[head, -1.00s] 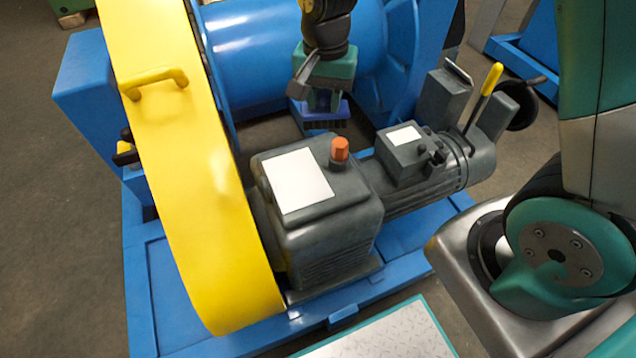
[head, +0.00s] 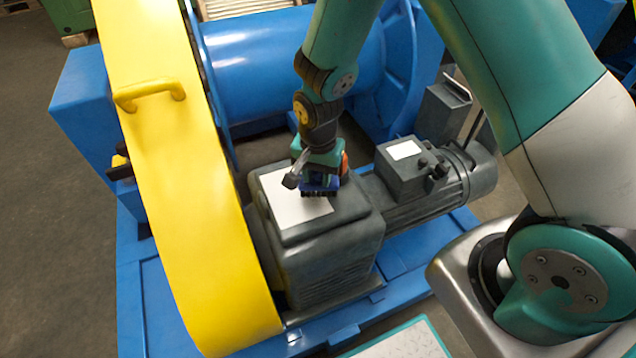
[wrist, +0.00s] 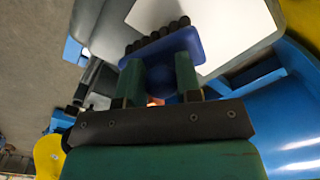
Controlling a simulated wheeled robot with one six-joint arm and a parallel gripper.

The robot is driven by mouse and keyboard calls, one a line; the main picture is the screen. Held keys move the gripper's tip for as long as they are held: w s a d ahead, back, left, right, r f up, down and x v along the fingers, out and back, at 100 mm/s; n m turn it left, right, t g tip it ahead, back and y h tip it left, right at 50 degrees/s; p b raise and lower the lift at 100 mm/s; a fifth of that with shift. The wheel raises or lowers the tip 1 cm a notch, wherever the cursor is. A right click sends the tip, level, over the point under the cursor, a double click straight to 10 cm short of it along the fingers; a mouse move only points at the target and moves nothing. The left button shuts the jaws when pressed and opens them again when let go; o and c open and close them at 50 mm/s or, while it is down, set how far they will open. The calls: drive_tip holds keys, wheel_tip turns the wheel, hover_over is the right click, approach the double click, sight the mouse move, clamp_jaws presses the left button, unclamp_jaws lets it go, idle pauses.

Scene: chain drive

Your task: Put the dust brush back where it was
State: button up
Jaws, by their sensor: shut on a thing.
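The dust brush (head: 320,184) has a blue body and dark bristles. My gripper (head: 322,170) is shut on it and holds it with the bristles pointing down, over the white plate (head: 285,203) on top of the dark grey gearbox (head: 330,235). In the wrist view the brush (wrist: 160,52) sits between the two green fingers (wrist: 160,82), its bristle row toward the white plate (wrist: 232,30). I cannot tell whether the bristles touch the plate. The orange cap (head: 344,163) on the gearbox is mostly hidden behind my gripper.
A yellow chain guard (head: 180,200) with a handle (head: 150,92) stands left of the gearbox. A grey motor (head: 425,190) is to the right. A blue drum (head: 275,62) lies behind. A light plate with a teal edge (head: 405,342) is at the front.

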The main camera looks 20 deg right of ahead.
sight(318, 182)
drive_tip(key=shift+f, duration=1.5)
drive_tip(key=shift+f, duration=0.15)
drive_tip(key=o, duration=1)
wheel_tip(318, 182, up, 12)
drive_tip(key=shift+f+p, duration=0.1)
drive_tip(key=shift+p, duration=0.55)
drive_tip(key=s+a+r+n+y, duration=0.1)
drive_tip(key=s+r+n, duration=0.4)
drive_tip(key=s+r, duration=0.1)
drive_tip(key=s+a+r+n+y, duration=0.1)
drive_tip(key=s+a+r+n, duration=0.1)
drive_tip(key=s+r+n, duration=0.3)
drive_tip(key=s+a+r+n+y, duration=0.1)
drive_tip(key=s+r+n+y, duration=0.1)
drive_tip(key=s+r+n, duration=0.3)
drive_tip(key=shift+s+a+r, duration=0.2)
drive_tip(key=shift+s+r, duration=1.45)
drive_tip(key=shift+s, duration=0.25)
